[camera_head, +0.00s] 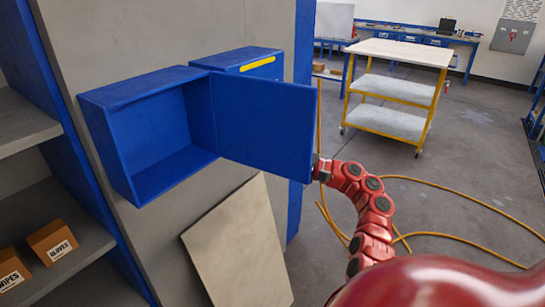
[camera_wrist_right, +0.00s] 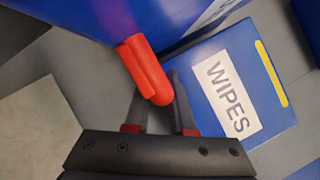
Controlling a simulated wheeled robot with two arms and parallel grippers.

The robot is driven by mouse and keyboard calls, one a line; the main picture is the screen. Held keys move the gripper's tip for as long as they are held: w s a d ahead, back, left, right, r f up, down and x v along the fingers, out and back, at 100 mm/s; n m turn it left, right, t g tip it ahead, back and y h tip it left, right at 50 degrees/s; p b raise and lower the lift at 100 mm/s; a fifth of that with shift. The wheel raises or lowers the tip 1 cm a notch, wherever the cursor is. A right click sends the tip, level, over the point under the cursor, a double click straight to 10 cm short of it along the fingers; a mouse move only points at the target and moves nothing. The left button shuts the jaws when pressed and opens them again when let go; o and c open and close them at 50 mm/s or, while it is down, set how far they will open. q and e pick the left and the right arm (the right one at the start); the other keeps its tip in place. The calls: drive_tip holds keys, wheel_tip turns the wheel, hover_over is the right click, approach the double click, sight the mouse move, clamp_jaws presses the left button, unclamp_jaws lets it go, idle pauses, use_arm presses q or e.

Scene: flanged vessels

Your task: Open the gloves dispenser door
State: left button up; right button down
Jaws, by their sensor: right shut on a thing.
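The gloves dispenser (camera_head: 100,120) is a blue box on the grey wall panel, its inside empty. Its blue door (camera_head: 262,130) stands swung wide open to the right, hinged at the box's right side. My right gripper (camera_head: 318,168) is at the door's free edge. In the right wrist view, the door (camera_wrist_right: 110,18) carries a red handle (camera_wrist_right: 148,70). The fingers (camera_wrist_right: 160,88) are shut on this handle. Only a corner of the door's white label shows there. My left gripper is not in view.
A second blue dispenser (camera_head: 240,55) with a yellow handle is behind the door; the wrist view shows its WIPES label (camera_wrist_right: 225,97). A tilted beige panel (camera_head: 238,245) is below. Small boxes (camera_head: 52,242) sit on left shelves. A yellow cart (camera_head: 395,90) stands behind; an orange hose (camera_head: 480,210) lies on the floor.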

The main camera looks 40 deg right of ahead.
drive_tip(key=c, duration=0.8)
unclamp_jaws()
drive_tip(key=shift+w+a, duration=0.1)
drive_tip(key=shift+o, duration=0.2)
drive_tip(key=b+v, duration=0.3)
drive_tip(key=v, duration=1.4)
drive_tip(key=shift+f+b, duration=0.15)
drive_tip(key=shift+b, duration=0.2)
